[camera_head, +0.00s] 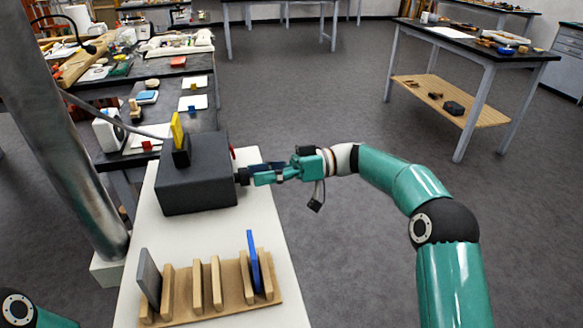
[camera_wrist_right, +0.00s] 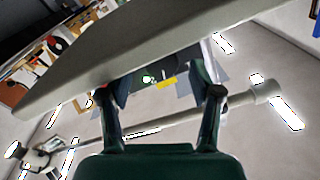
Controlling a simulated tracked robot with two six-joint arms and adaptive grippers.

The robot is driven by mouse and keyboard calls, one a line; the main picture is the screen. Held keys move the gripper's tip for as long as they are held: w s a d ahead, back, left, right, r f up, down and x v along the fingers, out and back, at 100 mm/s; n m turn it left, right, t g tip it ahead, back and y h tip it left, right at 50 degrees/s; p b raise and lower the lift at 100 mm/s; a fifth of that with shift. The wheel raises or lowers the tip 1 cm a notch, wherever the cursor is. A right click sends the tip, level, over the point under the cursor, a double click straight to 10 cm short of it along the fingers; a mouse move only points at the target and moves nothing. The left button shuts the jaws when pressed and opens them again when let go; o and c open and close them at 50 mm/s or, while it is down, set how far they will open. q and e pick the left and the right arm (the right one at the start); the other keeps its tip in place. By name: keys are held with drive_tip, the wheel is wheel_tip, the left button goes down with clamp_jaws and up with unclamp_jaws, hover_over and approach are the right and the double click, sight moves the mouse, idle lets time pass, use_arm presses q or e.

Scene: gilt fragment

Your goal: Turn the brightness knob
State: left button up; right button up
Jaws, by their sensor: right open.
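A dark grey box (camera_head: 196,175) stands on the pale bench, with a yellow plate (camera_head: 177,131) upright in a black holder on its top. A black knob (camera_head: 242,176) sticks out of the box's right side. My right gripper (camera_head: 257,174) comes in from the right, level with the knob, its fingertips at or very near it; I cannot tell whether they touch it. In the wrist view the two fingers of my right gripper (camera_wrist_right: 158,95) are spread apart. A small green light (camera_wrist_right: 147,78) shows between them. My left gripper is out of view.
A wooden rack (camera_head: 207,297) at the bench's front holds a grey plate (camera_head: 149,277) and a blue plate (camera_head: 253,262). A metal post (camera_head: 70,140) rises at left. A cluttered dark table (camera_head: 180,100) stands behind. Open floor lies to the right.

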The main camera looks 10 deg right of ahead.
drive_tip(key=d, duration=1)
drive_tip(key=shift+w+f, duration=0.2)
drive_tip(key=shift+w, duration=0.15)
drive_tip(key=shift+d, duration=0.1)
